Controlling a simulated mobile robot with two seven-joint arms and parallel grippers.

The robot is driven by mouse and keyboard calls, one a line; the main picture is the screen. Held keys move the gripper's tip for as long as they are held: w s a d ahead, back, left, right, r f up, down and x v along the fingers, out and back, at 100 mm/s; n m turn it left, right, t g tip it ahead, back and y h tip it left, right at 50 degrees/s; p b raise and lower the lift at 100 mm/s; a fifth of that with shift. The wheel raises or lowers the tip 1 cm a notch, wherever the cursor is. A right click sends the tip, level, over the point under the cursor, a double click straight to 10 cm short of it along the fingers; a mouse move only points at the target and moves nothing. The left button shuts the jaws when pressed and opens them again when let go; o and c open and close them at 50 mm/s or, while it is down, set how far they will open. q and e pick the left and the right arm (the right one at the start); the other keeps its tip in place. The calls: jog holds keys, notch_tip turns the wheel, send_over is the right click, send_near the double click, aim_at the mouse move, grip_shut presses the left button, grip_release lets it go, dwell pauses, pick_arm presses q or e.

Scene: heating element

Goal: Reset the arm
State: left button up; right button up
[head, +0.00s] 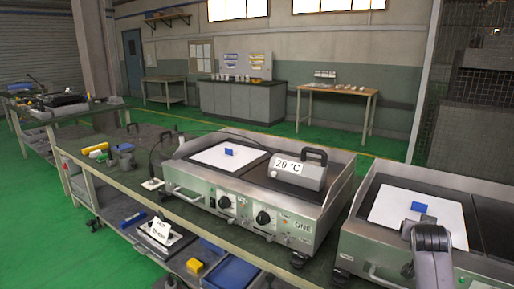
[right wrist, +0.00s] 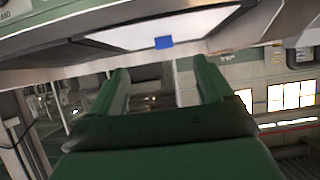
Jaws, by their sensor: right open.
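My right gripper (right wrist: 163,70) shows in the right wrist view with its two green fingers spread apart and nothing between them. Beyond the fingers, a small blue block (right wrist: 163,42) lies on a white sheet (right wrist: 120,36); this view is tilted over. In the head view a grey part of my right arm (head: 431,250) rises at the bottom right, in front of the right heating unit (head: 385,240). A blue block (head: 419,206) rests on the white sheet (head: 388,207) there, just behind the arm and apparently apart from it. My left gripper is not in view.
Yellow and green items (head: 96,149) lie on the bench at left. Bins and tools fill the lower shelf. Green floor is open behind.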

jog(key=s+a+f+n+t+y+p, duration=0.25)
jog(key=s+a+f+n+y, duration=0.55)
jog(key=s+a+f, duration=1.1)
jog(key=s+a+n+g+y, duration=0.1)
jog(key=s+a+n, duration=0.1)
jog(key=s+a, duration=0.5)
jog(key=s+p, duration=0.1)
jog(key=s, duration=0.3)
jog(key=shift+s+a+f+y, duration=0.2)
jog(key=shift+a+y, duration=0.2)
